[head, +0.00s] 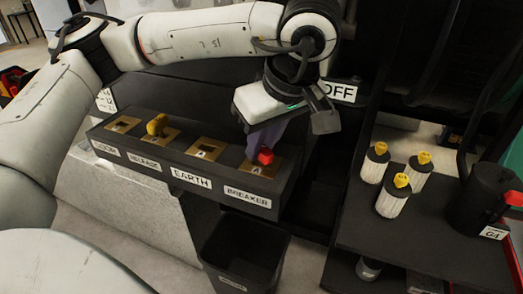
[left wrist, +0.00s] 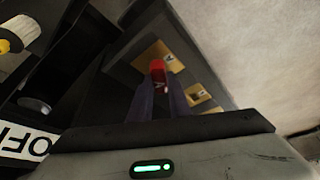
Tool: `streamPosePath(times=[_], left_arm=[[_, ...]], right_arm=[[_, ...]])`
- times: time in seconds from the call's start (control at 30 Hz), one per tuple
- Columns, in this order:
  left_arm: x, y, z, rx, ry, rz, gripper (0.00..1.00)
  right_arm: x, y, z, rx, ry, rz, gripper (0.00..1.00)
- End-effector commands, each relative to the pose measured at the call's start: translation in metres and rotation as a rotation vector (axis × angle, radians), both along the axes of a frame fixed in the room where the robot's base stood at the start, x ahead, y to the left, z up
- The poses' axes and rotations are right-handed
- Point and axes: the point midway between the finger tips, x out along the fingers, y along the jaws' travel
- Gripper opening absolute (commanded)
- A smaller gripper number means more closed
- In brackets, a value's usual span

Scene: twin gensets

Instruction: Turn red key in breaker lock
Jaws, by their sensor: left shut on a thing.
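The red key (head: 265,156) stands in the brass lock plate (head: 259,170) above the BREAKER label (head: 247,195), at the right end of the black lock box. My left gripper (head: 262,148) reaches down from above with its fingers around the red key, shut on it. In the left wrist view the red key (left wrist: 158,70) shows between the two dark fingers, over its brass plate (left wrist: 153,54). The fingertips partly hide the key and its slot. My right gripper is not in view.
A yellow key (head: 157,125) sits in another lock to the left, and the EARTH lock (head: 206,149) is empty. A black bin (head: 246,255) stands below. Several white canisters with yellow tops (head: 393,195) stand on a dark shelf at right, beside a black container (head: 484,195).

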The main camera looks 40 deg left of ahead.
Motion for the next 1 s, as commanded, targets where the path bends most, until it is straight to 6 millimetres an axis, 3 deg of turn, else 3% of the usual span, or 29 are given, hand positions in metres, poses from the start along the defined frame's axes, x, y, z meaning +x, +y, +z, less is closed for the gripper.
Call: streamPosePath(times=[0.1, 0.6, 0.77, 1.0], left_arm=[[0.000, 0.001, -0.005, -0.001, -0.003, -0.195, 0.00], [0.000, 0.001, -0.003, -0.001, -0.001, -0.926, 0.00], [0.000, 0.000, -0.001, -0.001, 0.002, -1.036, 0.00], [0.000, 0.000, -0.001, 0.000, 0.003, -1.044, 0.00]], right_arm=[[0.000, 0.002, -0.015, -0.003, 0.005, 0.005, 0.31], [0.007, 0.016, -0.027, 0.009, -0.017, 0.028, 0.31], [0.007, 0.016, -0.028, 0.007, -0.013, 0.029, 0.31], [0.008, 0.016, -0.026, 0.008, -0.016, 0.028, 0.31]])
